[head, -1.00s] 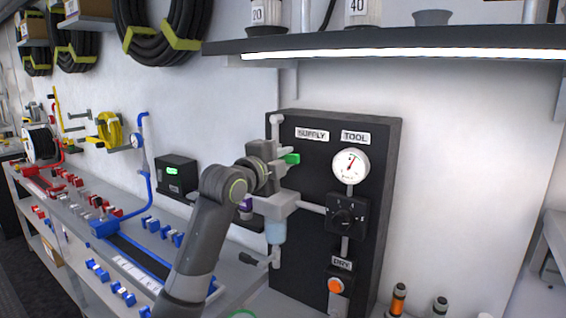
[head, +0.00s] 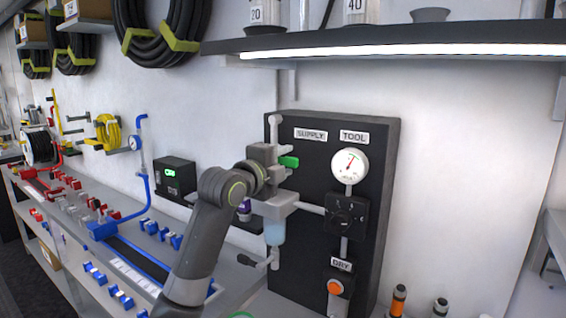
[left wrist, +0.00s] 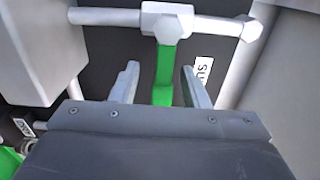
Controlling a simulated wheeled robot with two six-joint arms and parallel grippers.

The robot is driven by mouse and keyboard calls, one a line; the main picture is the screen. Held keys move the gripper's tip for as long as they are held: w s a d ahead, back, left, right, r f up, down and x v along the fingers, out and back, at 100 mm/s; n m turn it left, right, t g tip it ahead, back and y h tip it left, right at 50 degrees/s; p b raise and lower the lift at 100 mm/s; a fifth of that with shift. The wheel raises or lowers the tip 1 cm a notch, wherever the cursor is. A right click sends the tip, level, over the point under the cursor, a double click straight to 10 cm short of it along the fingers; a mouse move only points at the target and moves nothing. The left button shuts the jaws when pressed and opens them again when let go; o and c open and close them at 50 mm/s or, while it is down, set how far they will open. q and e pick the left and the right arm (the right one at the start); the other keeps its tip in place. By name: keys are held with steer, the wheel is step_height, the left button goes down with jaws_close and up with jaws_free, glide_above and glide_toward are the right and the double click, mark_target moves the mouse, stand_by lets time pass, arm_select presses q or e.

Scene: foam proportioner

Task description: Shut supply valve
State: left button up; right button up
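The supply valve's green handle (head: 289,161) shows at the upper left of the black panel (head: 318,215), below the SUPPLY label (head: 311,134). My left gripper (head: 274,161) is at this handle and hides part of the valve in the head view. In the left wrist view, the green handle (left wrist: 164,76) runs from the silver valve body (left wrist: 167,22) down between the two fingers of my left gripper (left wrist: 158,85). The fingers are open, one on each side of the handle, with gaps visible. My right gripper is not in view.
A white gauge (head: 350,165), a black dial (head: 345,215) and an orange button (head: 335,287) are on the panel. A lit shelf (head: 400,45) overhangs it. A small black box with a green display (head: 174,178) stands to the left. Orange-banded (head: 398,300) items stand at lower right.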

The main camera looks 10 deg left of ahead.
arm_select(q)
steer(key=shift+s, duration=0.15)
steer(key=b+v, duration=0.4)
steer(key=v, duration=1.3)
steer(key=shift+r, duration=0.1)
